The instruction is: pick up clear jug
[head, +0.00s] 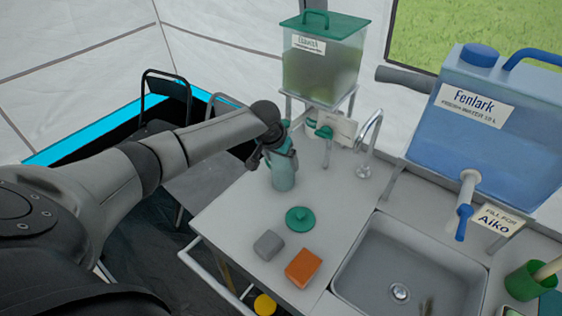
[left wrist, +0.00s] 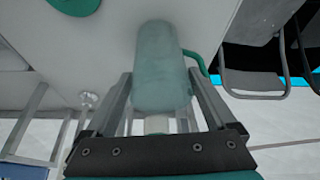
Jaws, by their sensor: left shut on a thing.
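The clear jug (head: 284,176), tinted blue-green, is upright at the back left of the counter, below the green-lidded dispenser. My left gripper (head: 281,152) is shut on it near its upper part. In the left wrist view the jug (left wrist: 162,75) lies between the two fingers of my left gripper (left wrist: 163,108), with a green handle (left wrist: 198,65) beside it. I cannot tell whether the jug's base touches the counter. My right gripper is not in view.
A green round lid (head: 300,218), a grey block (head: 268,244) and an orange block (head: 303,267) lie on the counter (head: 235,215). A dispenser (head: 322,72) stands behind the jug. A tap (head: 370,140), a sink (head: 400,270) and a blue water container (head: 480,135) are to the right.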

